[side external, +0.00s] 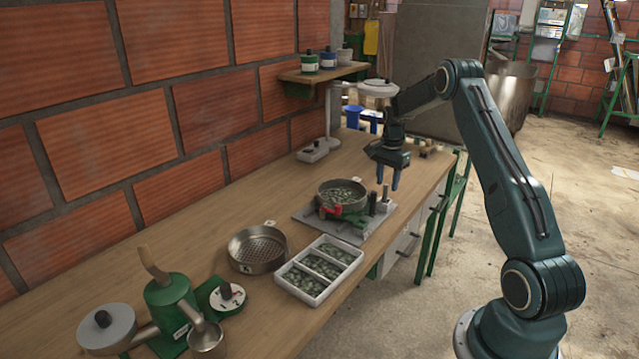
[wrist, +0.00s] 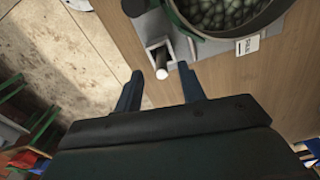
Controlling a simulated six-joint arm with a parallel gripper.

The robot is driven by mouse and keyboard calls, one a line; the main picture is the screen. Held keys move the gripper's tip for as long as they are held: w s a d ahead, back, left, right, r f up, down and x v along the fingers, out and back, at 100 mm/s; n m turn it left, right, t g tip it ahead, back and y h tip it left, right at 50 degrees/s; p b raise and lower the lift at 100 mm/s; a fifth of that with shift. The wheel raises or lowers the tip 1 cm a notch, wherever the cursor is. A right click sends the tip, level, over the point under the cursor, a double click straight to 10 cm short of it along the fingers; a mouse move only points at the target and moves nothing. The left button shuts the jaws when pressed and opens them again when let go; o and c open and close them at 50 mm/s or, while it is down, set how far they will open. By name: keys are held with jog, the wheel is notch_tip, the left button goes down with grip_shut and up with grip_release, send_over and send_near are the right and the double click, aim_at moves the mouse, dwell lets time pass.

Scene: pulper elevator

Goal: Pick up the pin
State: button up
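The pin (wrist: 160,60) appears to be the short dark rod with a pale end, standing in a small light grey holder (wrist: 153,42) in the wrist view. In the side view, the pin (side external: 385,191) looks upright at the right end of a grey plate (side external: 345,231), its lower part inside the holder. My gripper (side external: 387,184) is open and points down over it. In the wrist view, the pin's pale end shows between the two fingertips of my gripper (wrist: 160,71). I cannot tell whether the fingers reach below its top. Nothing is held.
A round metal pan of green beans (side external: 343,193) stands on the plate, left of the pin. A black knob (side external: 373,202) stands close by. A white divided tray (side external: 320,269) and an empty perforated pan (side external: 257,249) lie nearer the camera. The bench's edge is close right.

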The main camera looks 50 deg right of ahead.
aim_at(385, 197)
jog(key=shift+w+f, duration=0.1)
jog(key=shift+f, duration=2.05)
grip_shut()
